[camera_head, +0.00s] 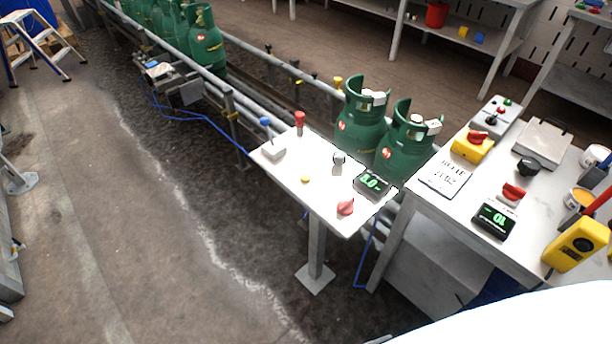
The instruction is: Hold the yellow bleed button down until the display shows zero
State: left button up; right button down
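The yellow bleed button (305,180) is a small yellow dot on the white panel (321,206) in the middle of the view. The panel stands on a grey post beside the conveyor. A black display (372,182) with green digits sits at the panel's right corner. It seems to read 6.0 or 8.0, but the digits are small. Nothing touches the yellow button. Neither of my grippers is in view.
A cluttered white bench (453,205), with another display (494,221), is at right.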

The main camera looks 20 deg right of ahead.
aim_at(305, 177)
jog(key=u, duration=0.85)
jog(key=k, duration=1.1)
jog(key=u, duration=1)
jog(key=k, duration=0.2)
jog(key=z, duration=0.25)
jog(key=i, duration=1.7)
jog(key=z, duration=1.35)
jog(key=i, duration=1.25)
jog(key=z, duration=1.7)
jog(key=i, duration=0.35)
jog(key=z, duration=0.25)
